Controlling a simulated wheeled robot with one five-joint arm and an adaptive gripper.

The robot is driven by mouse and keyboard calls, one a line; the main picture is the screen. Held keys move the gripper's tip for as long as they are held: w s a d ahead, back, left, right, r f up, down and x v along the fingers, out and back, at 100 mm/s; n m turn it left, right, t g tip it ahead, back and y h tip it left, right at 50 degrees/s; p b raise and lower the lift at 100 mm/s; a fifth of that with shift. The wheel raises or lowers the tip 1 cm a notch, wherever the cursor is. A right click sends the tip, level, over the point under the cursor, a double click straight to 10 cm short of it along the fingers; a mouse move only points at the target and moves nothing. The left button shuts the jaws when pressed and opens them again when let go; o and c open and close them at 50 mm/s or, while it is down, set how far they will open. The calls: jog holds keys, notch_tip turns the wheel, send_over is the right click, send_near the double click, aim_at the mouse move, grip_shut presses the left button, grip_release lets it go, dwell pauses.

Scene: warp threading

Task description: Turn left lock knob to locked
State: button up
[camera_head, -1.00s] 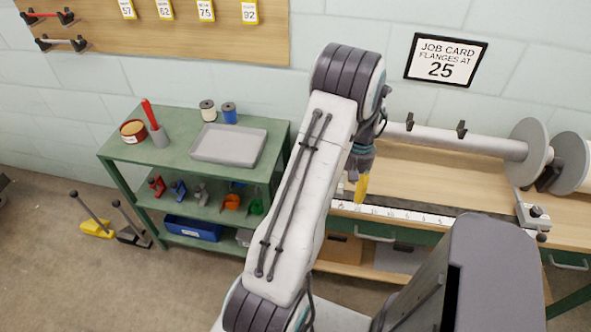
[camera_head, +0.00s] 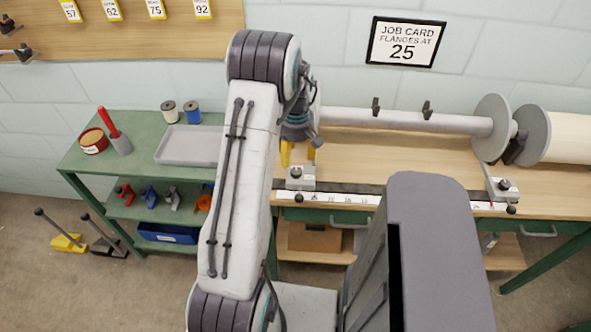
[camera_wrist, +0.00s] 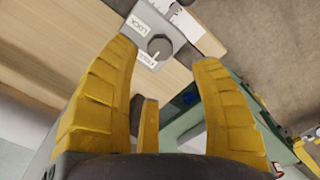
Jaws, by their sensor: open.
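The left lock knob (camera_head: 296,173) is a small dark knob on a light grey block (camera_head: 301,184) at the left end of the bench scale. In the wrist view, the round dark knob (camera_wrist: 160,47) sits on its grey plate, with a LOCK label (camera_wrist: 139,23) on one side and another label (camera_wrist: 148,59) below it. I cannot tell for certain which label the knob points to. My gripper (camera_head: 298,156) has yellow fingers and is open above and behind the block. In the wrist view its fingertips (camera_wrist: 166,57) stand apart with the knob between them in the picture, not visibly touching it.
A ruler strip (camera_head: 345,197) runs along the bench front to a second block with a knob (camera_head: 503,187). A grey roller (camera_head: 410,119) with a flange (camera_head: 492,128) stands behind. The green cart (camera_head: 90,165) is at the left. The job card (camera_head: 404,42) reads 25.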

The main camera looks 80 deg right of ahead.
aim_at(296, 171)
jog(key=shift+f+p, duration=0.6)
jog(key=shift+f, duration=3)
jog(key=shift+o, duration=0.2)
grip_shut()
